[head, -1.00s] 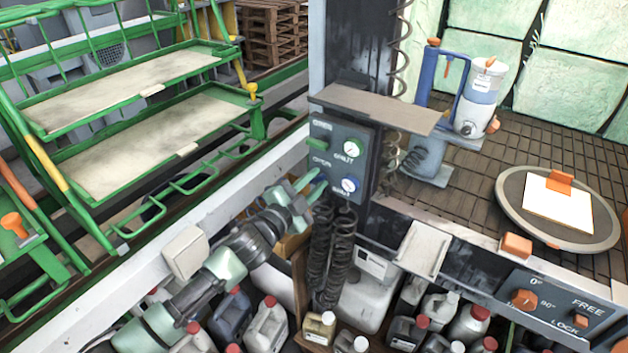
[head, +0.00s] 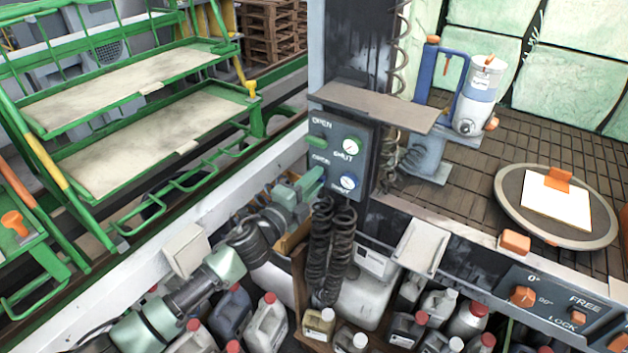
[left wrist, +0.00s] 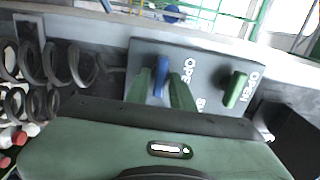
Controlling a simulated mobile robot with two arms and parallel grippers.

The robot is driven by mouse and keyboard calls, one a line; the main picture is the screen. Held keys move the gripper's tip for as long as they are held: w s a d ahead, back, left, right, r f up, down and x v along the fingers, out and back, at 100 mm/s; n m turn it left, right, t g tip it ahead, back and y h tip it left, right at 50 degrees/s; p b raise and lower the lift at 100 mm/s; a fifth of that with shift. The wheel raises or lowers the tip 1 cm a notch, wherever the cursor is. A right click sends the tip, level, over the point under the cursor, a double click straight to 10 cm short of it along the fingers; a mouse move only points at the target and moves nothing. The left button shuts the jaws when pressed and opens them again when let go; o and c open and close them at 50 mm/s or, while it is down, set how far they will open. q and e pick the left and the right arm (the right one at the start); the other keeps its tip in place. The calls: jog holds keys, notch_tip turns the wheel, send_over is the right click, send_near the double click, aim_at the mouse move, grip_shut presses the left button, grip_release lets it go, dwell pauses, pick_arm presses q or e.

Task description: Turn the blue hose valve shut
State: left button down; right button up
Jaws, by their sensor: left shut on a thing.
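The dark valve panel (head: 333,150) is fixed to the column in the head view. Its blue hose valve handle (left wrist: 162,76) stands between my two green fingers in the left wrist view. My left gripper (left wrist: 161,90) is shut on this blue handle. In the head view the left gripper (head: 312,186) covers the handle at the panel's lower left, beside a blue-rimmed gauge (head: 348,182). The blue handle lies roughly parallel to the green valve handle (left wrist: 236,89), with an OPEN label between them. My right gripper is not in view.
The green handle (head: 316,141) sits just above my left gripper, beside a green-rimmed gauge (head: 351,147). Dark coiled hoses (head: 330,250) hang below the panel. A shelf (head: 375,106) juts out above it. Several jugs (head: 268,322) stand below my arm.

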pick_arm(q)
jog(key=shift+f, duration=0.1)
dwell(0.3)
jog(key=c, duration=1.4)
grip_release()
jog(key=shift+c, duration=0.2)
jog(key=b+v, duration=0.1)
jog(key=v, duration=0.6)
jog(key=shift+s, duration=0.4)
jog(key=shift+a, duration=0.15)
